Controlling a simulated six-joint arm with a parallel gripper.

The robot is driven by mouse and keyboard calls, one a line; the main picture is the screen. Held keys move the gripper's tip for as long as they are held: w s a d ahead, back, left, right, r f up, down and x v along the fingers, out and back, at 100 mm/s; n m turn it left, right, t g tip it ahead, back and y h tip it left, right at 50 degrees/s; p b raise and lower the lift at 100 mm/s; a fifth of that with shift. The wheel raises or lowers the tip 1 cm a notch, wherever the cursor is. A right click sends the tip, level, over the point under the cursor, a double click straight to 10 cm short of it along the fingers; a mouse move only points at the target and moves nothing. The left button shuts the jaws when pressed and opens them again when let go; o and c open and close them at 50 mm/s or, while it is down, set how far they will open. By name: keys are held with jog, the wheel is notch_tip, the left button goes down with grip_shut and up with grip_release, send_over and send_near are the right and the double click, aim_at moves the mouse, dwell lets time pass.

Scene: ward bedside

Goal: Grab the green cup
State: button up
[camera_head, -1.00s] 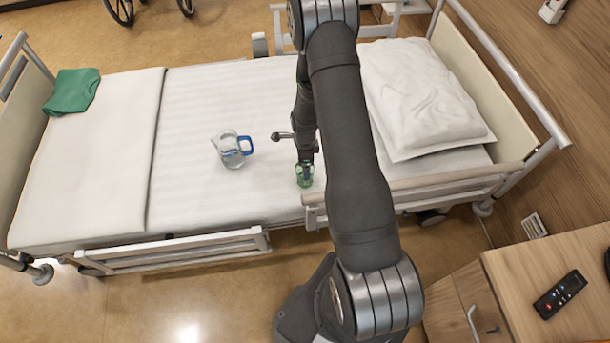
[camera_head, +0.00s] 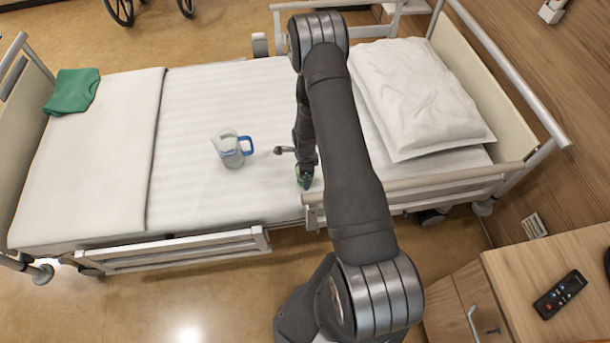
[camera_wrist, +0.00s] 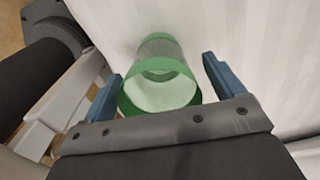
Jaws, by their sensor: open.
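The green cup (camera_wrist: 174,58) stands on the bed's white sheet, between the two blue fingertips of my open gripper (camera_wrist: 163,84) in the wrist view. It looks translucent with a green rim, and a gap shows between it and the right finger. The left finger is close to its rim; I cannot tell whether they touch. In the head view my gripper (camera_head: 305,178) is low over the bed near the front rail and hides most of the cup.
A clear jug (camera_head: 231,150) with a blue handle stands on the bed left of my gripper. The bed rail (camera_head: 400,184) is close on the right. A pillow (camera_head: 420,95) lies at the right, a green cloth (camera_head: 72,91) at the far left. A remote (camera_head: 560,294) lies on the bedside cabinet.

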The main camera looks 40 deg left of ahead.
jog(key=c, duration=1.1)
jog(key=shift+r, duration=0.15)
jog(key=shift+r, duration=1.15)
jog(key=shift+w+d+r, duration=0.5)
jog(key=shift+d+r, duration=0.9)
jog(key=shift+d, duration=0.45)
jog(key=shift+w+d+r, duration=0.5)
jog(key=shift+d+r, duration=0.9)
jog(key=shift+d, duration=0.5)
jog(key=shift+w+d+r, duration=0.5)
jog(key=shift+d+r, duration=0.9)
jog(key=shift+d, duration=0.45)
